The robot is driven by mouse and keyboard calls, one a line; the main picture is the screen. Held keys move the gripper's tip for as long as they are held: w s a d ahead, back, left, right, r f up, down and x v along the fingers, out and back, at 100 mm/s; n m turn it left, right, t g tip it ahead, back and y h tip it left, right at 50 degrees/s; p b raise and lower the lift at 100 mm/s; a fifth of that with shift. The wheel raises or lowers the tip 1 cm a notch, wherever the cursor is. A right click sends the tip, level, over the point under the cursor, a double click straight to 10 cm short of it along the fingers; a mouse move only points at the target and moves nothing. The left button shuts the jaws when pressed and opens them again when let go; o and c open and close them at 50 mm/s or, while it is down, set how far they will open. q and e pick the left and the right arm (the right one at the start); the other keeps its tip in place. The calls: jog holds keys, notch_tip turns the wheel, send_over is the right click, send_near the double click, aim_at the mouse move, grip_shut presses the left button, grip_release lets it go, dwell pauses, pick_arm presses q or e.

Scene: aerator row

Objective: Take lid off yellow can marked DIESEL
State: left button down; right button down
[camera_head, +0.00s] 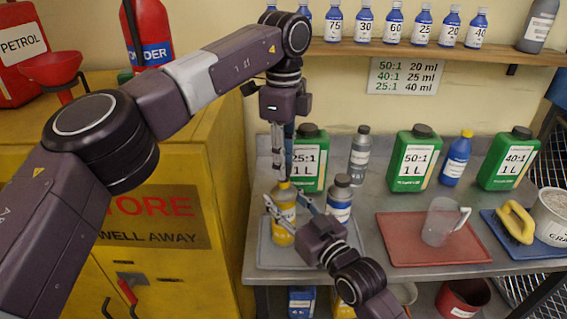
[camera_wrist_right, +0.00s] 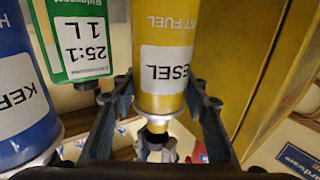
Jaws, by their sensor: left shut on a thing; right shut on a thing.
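The yellow can marked DIESEL (camera_head: 284,230) is upright at the left end of the bench, over a grey tray (camera_head: 298,259). It also shows upside down in the right wrist view (camera_wrist_right: 164,72), where its label reads "ESEL". My right gripper (camera_head: 286,209) is shut around the can's body, with one finger on each side. The fingers hide most of the lid.
Behind are a green 25:1 can (camera_head: 310,166) and a grey bottle (camera_head: 360,152). A red tray (camera_head: 400,250) holds a clear jug (camera_head: 440,222). The yellow cabinet (camera_head: 215,160) is close on the left.

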pick_arm(q)
jog(key=shift+r, duration=1.75)
pick_arm(e)
jog(key=c, duration=1.1)
grip_release()
